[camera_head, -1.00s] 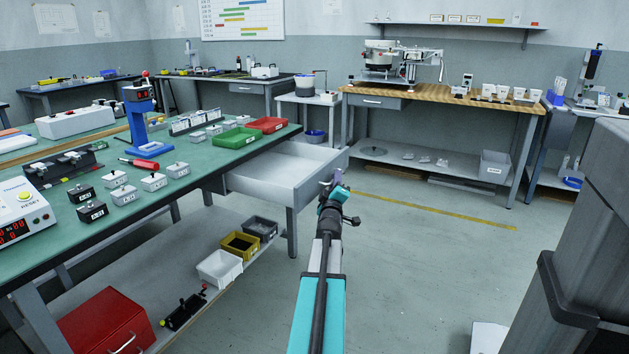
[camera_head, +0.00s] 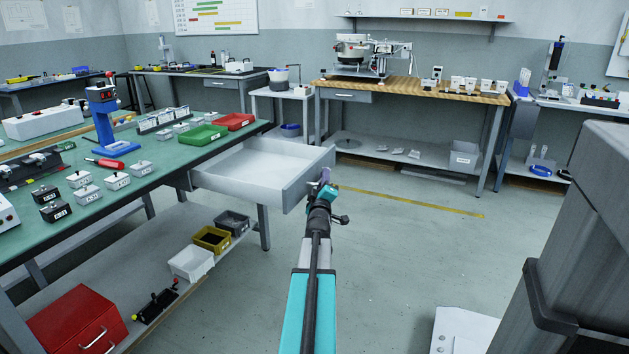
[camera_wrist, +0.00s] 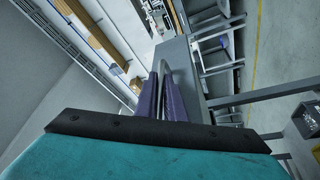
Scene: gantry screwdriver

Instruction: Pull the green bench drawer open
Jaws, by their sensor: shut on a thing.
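The green-topped bench (camera_head: 160,172) stands at the left, with its grey drawer (camera_head: 308,182) pulled well out past the bench's right edge. The drawer's inside is pale and looks empty. My gripper (camera_head: 325,180) is at the drawer's front face. In the wrist view my gripper's purple fingers (camera_wrist: 168,97) are closed around a thin grey handle at the drawer front (camera_wrist: 178,55). Most of the handle is hidden by the fingers.
On the bench are a red tray (camera_head: 234,121), a green tray (camera_head: 203,136) and a blue press (camera_head: 106,120). Bins and a red box (camera_head: 78,318) sit on its lower shelf. A wooden-topped bench (camera_head: 420,90) stands behind. The floor right of the drawer is clear.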

